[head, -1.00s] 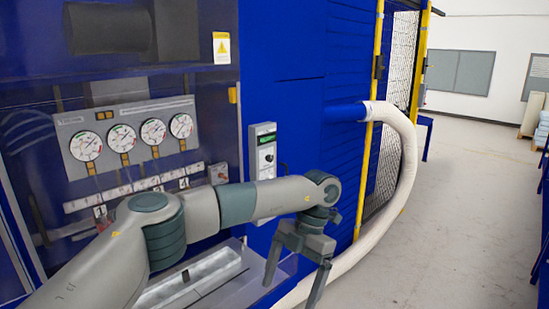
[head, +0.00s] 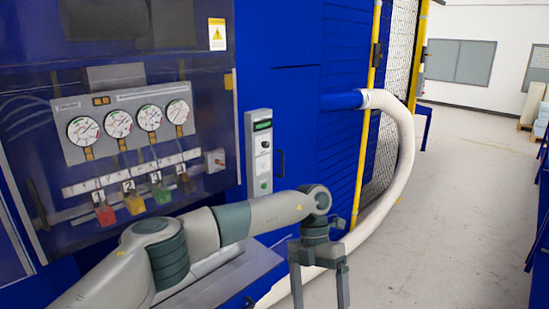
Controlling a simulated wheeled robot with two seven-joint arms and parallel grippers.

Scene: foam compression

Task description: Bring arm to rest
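My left arm comes in from the lower left and reaches across the front of the blue machine (head: 290,90). Its gripper (head: 321,292) hangs down at the lower middle, right of the machine's grey ledge. The two fingers are spread apart with nothing between them, so it is open. The lower fingertips run close to the bottom edge of the picture. My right arm and gripper do not show.
A gauge panel (head: 127,124) with several dials sits above numbered colored levers (head: 134,203). A control box (head: 259,150) with a green display is right of it. A thick white hose (head: 403,150) curves to the floor. Open grey floor (head: 460,210) lies to the right.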

